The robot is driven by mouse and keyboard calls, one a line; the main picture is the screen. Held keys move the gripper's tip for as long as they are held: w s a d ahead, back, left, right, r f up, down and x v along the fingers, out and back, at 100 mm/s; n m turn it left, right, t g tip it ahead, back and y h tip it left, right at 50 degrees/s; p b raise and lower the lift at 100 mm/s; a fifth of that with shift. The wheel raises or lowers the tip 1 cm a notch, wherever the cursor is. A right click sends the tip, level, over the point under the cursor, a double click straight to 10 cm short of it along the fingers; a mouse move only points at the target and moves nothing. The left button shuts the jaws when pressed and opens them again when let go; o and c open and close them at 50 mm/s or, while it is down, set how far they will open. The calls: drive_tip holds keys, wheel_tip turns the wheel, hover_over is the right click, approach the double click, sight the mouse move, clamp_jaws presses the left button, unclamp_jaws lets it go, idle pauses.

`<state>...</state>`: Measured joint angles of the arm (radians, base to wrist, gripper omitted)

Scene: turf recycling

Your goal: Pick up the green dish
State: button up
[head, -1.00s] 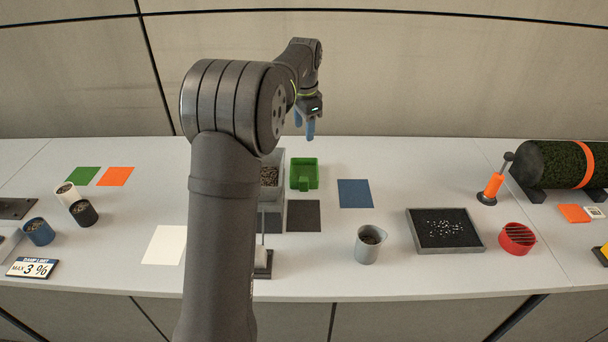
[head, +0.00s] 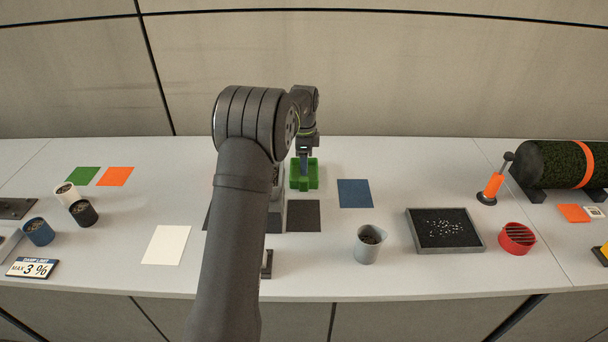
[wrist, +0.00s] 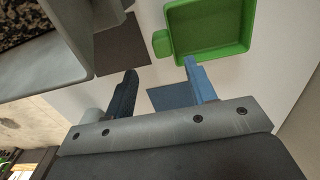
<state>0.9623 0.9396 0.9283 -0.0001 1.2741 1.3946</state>
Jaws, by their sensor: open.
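The green dish (head: 313,180) is a shallow square tray with a small tab handle, resting on the table near the back, beside the grey box. In the head view my gripper (head: 304,160) is low over the dish and its fingers hide part of it. In the wrist view the dish (wrist: 205,48) lies beyond the fingertips, with its tab near the tip of the blue finger. My gripper (wrist: 160,75) is open there, with nothing between its fingers.
A grey box of dark granules (wrist: 52,68) stands close to the dish, mostly behind my arm in the head view. A dark square (head: 303,216) and a blue square (head: 355,193) lie flat nearby. A grey cup (head: 368,244) and a black-filled tray (head: 445,252) stand farther right.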

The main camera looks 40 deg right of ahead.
sight(304, 179)
drive_tip(key=shift+w+d+f, duration=0.1)
drive_tip(key=shift+f, duration=1.6)
drive_tip(key=shift+w+d+f, duration=0.1)
drive_tip(key=shift+f, duration=1.55)
clamp_jaws()
